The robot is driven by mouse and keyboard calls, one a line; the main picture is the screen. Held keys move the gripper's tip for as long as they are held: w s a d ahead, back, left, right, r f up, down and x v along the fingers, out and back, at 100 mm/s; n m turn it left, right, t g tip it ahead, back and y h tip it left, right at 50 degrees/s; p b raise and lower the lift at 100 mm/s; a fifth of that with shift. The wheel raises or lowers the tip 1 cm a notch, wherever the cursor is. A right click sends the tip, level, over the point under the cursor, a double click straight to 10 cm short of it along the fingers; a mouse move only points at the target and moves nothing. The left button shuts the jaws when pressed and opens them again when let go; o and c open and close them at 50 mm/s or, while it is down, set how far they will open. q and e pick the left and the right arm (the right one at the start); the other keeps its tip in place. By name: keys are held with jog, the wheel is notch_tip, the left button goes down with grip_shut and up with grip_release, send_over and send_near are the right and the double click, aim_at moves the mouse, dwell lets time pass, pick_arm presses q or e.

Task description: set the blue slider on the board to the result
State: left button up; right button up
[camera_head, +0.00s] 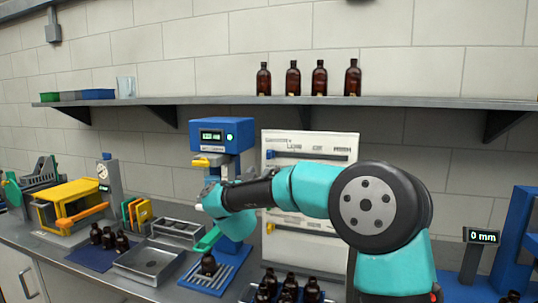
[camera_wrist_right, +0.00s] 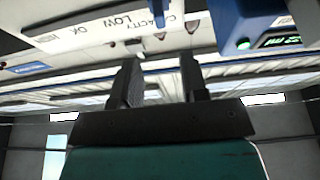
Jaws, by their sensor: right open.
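The white board (camera_head: 310,144) stands against the wall behind my right arm. It carries labels that look like LOW, OK and HIGH. A blue slider (camera_head: 269,154) seems to sit at the left end of its upper dark rail, but it is small. A yellow piece (camera_head: 270,228) shows lower at the left edge. My right arm crosses in front and hides much of the board. In the right wrist view, my right gripper (camera_wrist_right: 160,80) is open and empty, and the board (camera_wrist_right: 100,28) appears upside down beyond its fingers. My left gripper is not in view.
A blue device (camera_head: 222,127) with a lit display, too small to read, stands left of the board. A bottle (camera_head: 209,264) stands on a blue rack below. Several bottles stand at the front. A display (camera_head: 482,236) at right reads 0 mm. A shelf (camera_head: 400,101) runs above.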

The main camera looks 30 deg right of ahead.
aim_at(268, 155)
jog(key=x, duration=1.1)
jog(key=shift+w+d, duration=0.2)
jog(key=shift+d, duration=0.05)
grip_shut()
